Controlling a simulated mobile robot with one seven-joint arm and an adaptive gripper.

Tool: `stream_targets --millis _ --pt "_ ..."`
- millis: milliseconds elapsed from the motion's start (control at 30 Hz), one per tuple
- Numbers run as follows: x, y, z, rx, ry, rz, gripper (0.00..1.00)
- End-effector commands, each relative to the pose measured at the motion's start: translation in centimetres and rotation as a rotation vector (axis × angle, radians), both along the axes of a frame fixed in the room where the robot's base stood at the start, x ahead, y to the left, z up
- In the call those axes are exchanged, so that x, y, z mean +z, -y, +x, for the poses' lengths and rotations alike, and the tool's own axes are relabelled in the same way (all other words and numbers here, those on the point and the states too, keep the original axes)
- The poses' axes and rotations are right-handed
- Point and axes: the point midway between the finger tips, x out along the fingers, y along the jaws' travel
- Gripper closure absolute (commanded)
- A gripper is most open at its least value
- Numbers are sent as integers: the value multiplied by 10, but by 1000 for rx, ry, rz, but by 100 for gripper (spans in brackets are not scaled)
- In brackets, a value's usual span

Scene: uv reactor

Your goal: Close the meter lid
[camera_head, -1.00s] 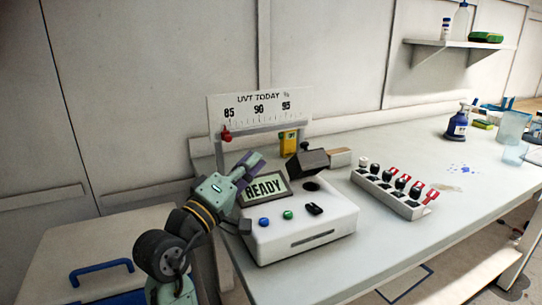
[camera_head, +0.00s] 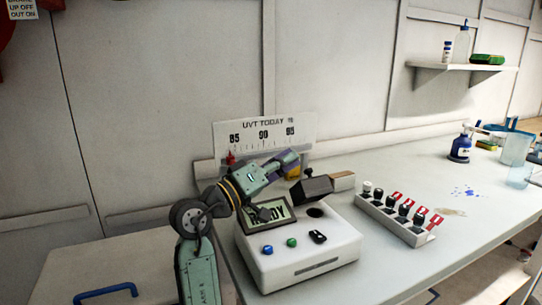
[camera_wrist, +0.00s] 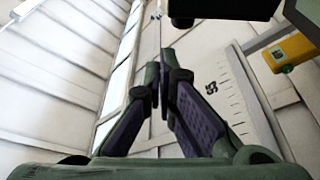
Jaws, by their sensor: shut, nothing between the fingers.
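The white meter (camera_head: 300,250) sits on the bench, its lit screen (camera_head: 257,214) partly covered by my arm. Its dark lid (camera_head: 312,189) stands raised and tilted at the back right, beside the open round dark well (camera_head: 315,212). My gripper (camera_head: 294,158) is shut and empty, just above and left of the lid in the head view, in front of the scale board. In the wrist view, the fingers (camera_wrist: 163,75) come together at the tips. A dark block, apparently the lid (camera_wrist: 225,8), shows at the top edge, apart from the fingers.
The UVT scale board (camera_head: 262,130) stands behind the meter. A yellow device (camera_wrist: 292,50) hangs near it, mostly hidden in the head view.

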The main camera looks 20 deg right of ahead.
Motion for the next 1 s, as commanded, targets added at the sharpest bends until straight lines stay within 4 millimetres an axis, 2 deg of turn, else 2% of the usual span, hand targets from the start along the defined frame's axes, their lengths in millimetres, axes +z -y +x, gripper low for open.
stream_targets --millis 133,300,1000 --pt "-13 -1 -12 1 -3 0 100" --pt "-19 -1 -18 2 -2 -1 100" --pt "-22 0 -25 2 -1 -1 100"
